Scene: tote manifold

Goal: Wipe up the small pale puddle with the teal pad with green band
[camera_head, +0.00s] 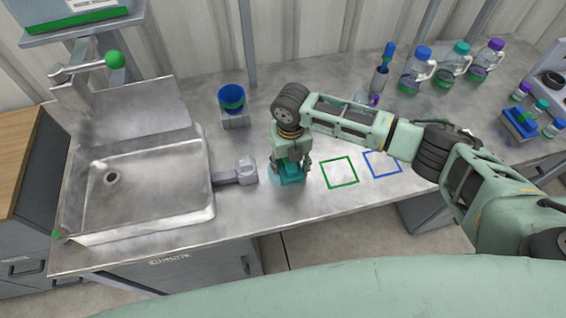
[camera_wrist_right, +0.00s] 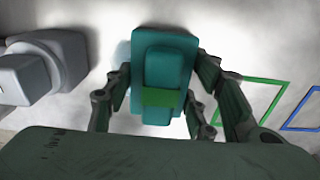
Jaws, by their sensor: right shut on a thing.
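The teal pad with green band (camera_wrist_right: 121,50) is between the fingers of my right gripper (camera_wrist_right: 155,100) in the right wrist view. The fingers are shut on its raised grip, and the green band faces the camera. In the head view the pad (camera_head: 290,180) is low over or on the metal counter, under my right gripper (camera_head: 290,164). A small pale bluish puddle (camera_head: 272,174) shows at the left edge of the pad; the rest of it is hidden. I cannot tell whether the pad touches the counter. My left gripper is not in view.
A grey fixture (camera_head: 240,173) stands just left of the pad, beside the sink (camera_head: 135,185). A blue cup (camera_head: 231,97) stands behind. Green (camera_head: 339,172) and blue (camera_head: 382,163) outlined squares lie to the right on clear counter. Several bottles (camera_head: 415,70) stand at the back right.

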